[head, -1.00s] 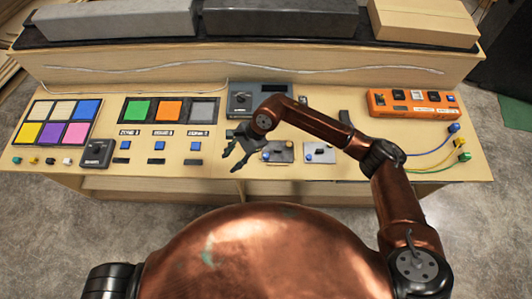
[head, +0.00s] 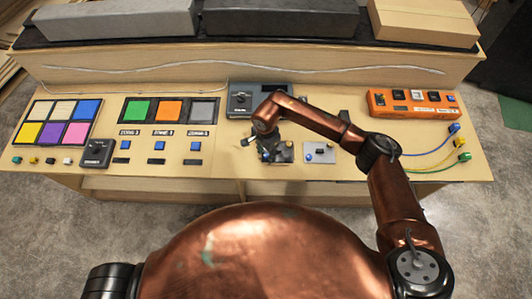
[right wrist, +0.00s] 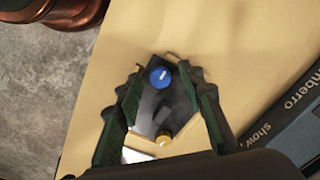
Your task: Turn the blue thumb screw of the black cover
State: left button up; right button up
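My left gripper is in neither view.
A grey plate (head: 320,147) with a blue screw lies just right of the black cover. A grey-blue box with a dial (head: 241,102) stands behind. An orange panel (head: 378,104) and plugged cables (head: 453,128) are at the right. Buttons (head: 159,146) lie to the left.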

jog(key=shift+c, duration=0.3)
grip_shut()
